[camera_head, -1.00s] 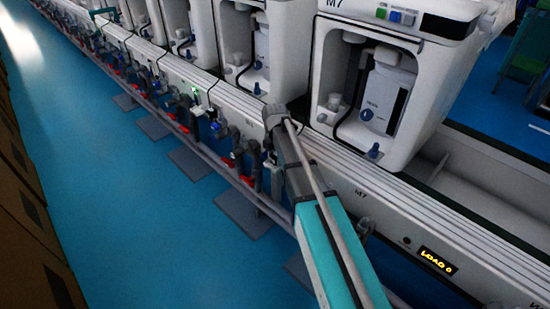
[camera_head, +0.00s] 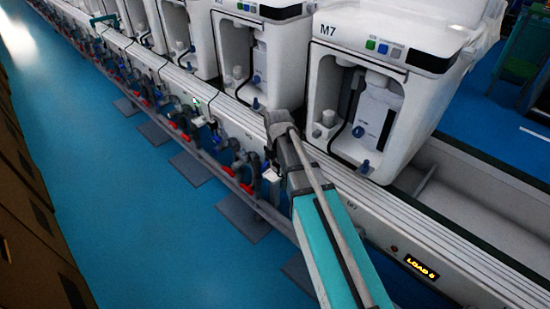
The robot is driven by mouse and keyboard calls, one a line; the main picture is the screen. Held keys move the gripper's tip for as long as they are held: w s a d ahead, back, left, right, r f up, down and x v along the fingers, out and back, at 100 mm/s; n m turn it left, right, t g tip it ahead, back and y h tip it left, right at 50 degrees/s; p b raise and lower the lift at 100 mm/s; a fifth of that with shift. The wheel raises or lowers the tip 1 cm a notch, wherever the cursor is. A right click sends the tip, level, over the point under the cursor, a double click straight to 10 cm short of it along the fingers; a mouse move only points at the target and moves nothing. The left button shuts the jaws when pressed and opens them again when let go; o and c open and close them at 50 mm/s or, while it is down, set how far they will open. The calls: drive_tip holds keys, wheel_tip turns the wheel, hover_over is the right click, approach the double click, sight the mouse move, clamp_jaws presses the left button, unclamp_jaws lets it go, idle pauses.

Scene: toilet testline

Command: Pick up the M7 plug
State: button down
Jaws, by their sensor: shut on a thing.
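My gripper (camera_head: 271,180) is at the end of my teal and grey arm, at the front face of the long white rail, below and left of the M7 unit. It hangs down among dark fittings and a small white part. Its fingers are small and partly hidden by my arm. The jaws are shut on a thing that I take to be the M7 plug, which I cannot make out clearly. The M7 unit (camera_head: 423,62) is a white housing with a bottle inside.
The rail (camera_head: 446,238) runs diagonally with more white units along it. Dark and red fittings (camera_head: 188,130) line its lower front. A display (camera_head: 422,267) reads LOAD 0, with a small red light beside it. The blue floor (camera_head: 110,220) at left is clear apart from grey plates.

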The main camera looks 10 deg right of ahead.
drive_tip(key=s+r+p, duration=0.2)
drive_tip(key=s+r, duration=0.1)
drive_tip(key=s, duration=0.3)
drive_tip(key=shift+s+d, duration=0.35)
drive_tip(key=shift+d, duration=0.05)
drive_tip(key=shift+w+a, duration=0.1)
drive_tip(key=shift+w, duration=0.05)
drive_tip(key=w+a, duration=0.4)
drive_tip(key=w, duration=0.1)
idle(1.7)
drive_tip(key=shift+f, duration=0.2)
idle(0.4)
drive_tip(key=shift+d+f+b, duration=0.55)
drive_tip(key=shift+f+b, duration=0.4)
drive_tip(key=shift+d+f+b, duration=0.5)
drive_tip(key=shift+f+b, duration=0.4)
drive_tip(key=shift+b, duration=0.05)
drive_tip(key=shift+s+d+f+b, duration=0.1)
drive_tip(key=shift+d+f+b, duration=0.05)
drive_tip(key=shift+f+b, duration=0.15)
drive_tip(key=d+f+b, duration=0.3)
drive_tip(key=f+b, duration=0.2)
drive_tip(key=shift+f, duration=0.25)
idle(1.0)
